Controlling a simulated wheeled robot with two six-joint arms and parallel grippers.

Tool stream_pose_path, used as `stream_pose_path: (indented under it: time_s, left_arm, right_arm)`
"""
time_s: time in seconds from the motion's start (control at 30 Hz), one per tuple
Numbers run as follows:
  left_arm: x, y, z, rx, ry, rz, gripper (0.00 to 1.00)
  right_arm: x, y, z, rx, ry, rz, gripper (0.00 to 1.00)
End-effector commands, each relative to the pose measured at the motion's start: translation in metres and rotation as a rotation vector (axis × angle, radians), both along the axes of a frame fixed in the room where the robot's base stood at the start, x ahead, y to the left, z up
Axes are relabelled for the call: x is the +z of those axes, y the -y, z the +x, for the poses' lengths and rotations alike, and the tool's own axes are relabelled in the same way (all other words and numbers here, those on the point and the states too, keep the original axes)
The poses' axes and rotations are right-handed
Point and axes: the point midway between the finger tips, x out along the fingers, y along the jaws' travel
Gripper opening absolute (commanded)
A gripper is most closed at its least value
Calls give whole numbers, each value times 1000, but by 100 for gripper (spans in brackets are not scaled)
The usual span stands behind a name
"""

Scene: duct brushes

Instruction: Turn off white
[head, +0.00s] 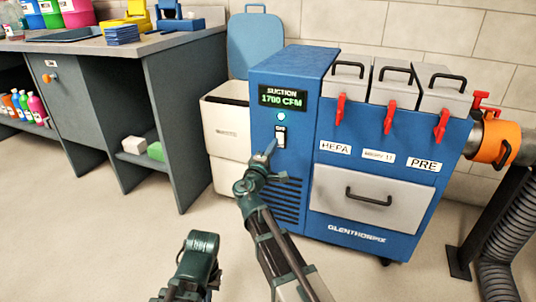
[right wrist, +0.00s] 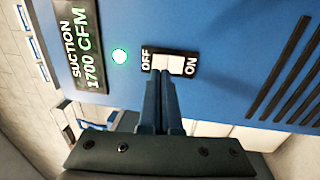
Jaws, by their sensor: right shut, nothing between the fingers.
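A white rocker switch (head: 281,137) is on the front of the blue suction machine (head: 345,130), below a lit green lamp (head: 281,116) and a display (head: 283,98) reading "SUCTION 1700 CFM". The right wrist view shows the switch (right wrist: 174,66) between the words OFF and ON. My right gripper (head: 271,147) is shut and empty. In the right wrist view its fingertips (right wrist: 161,76) overlap the OFF-side end of the switch; I cannot tell whether they touch it. A dark green part of my left arm (head: 199,255) shows at the bottom; its fingers are not visible.
A cream bin (head: 228,125) with a raised blue lid stands left of the machine. A grey workbench (head: 178,115) is further left. Red latches, a grey drawer (head: 372,198) and an orange-collared duct (head: 500,143) lie to the right. The floor in front is clear.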

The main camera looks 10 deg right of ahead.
Motion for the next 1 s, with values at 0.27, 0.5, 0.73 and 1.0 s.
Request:
stream_pose_path:
  time_s: [0.27, 0.5, 0.73, 1.0]
  left_arm:
    - [3, 0, 0, 0, 0, 0, 0]
    - [3, 0, 0, 0, 0, 0, 0]
    - [9, 0, 0, 0, 0, 0, 0]
    - [28, 0, 0, 0, -2, 1, 0]
  right_arm:
    - [3, 14, 21, 0, -1, -1, 0]
    - [3, 16, 22, 0, -1, -1, 0]
    - [7, 16, 23, -1, -10, 7, 0]
    - [8, 21, 31, -1, -76, 50, 0]
